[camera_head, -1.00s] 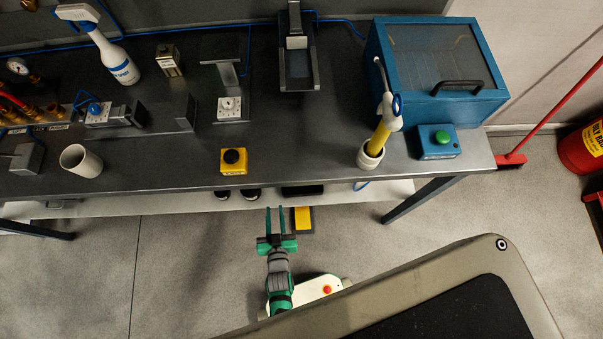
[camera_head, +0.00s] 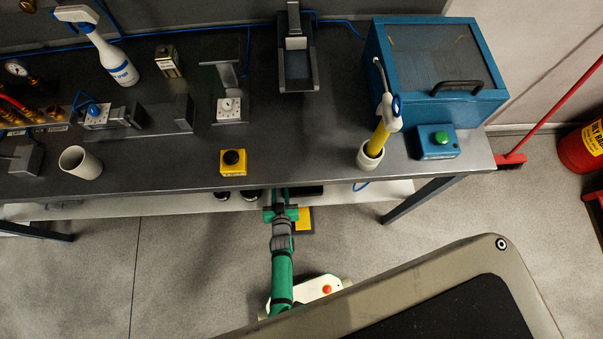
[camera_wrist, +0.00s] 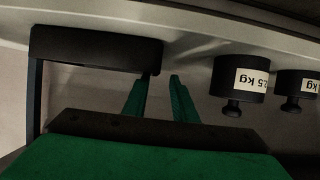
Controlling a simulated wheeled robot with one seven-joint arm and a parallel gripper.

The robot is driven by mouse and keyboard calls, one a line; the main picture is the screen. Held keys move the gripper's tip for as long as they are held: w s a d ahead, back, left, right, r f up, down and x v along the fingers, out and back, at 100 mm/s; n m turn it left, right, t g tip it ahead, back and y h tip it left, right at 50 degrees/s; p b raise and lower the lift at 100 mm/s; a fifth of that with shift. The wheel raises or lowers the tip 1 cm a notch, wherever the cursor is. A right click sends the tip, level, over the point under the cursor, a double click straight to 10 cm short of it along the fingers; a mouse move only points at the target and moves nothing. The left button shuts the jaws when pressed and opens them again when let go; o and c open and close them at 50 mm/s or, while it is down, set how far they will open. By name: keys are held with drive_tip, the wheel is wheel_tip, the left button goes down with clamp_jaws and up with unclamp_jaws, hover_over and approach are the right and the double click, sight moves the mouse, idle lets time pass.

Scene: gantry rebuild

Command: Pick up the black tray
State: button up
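A flat black object that looks like the black tray (camera_head: 302,190) is on the lower shelf under the bench, mostly hidden by the bench top in the head view. In the wrist view, which looks upside down, the tray (camera_wrist: 95,48) is at the upper left, against the pale shelf. My gripper (camera_wrist: 162,78) is open, with two green fingers apart and nothing seen between them. One fingertip overlaps the tray's right end in the picture; I cannot tell whether they touch. In the head view my gripper (camera_head: 279,195) reaches in at the bench's front edge, its fingertips hidden.
Two black weights, one marked 2.5 kg (camera_wrist: 240,78), sit on the shelf (camera_wrist: 200,45) beside the tray. The bench top (camera_head: 320,150) overhangs it. A yellow and black item (camera_head: 304,220) is on the floor near my arm. A bench leg (camera_head: 415,203) stands to the right.

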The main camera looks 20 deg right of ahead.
drive_tip(key=x, duration=0.4)
drive_tip(key=shift+s+d+f, duration=0.1)
drive_tip(key=shift+d, duration=0.2)
drive_tip(key=shift+a, duration=0.15)
clamp_jaws()
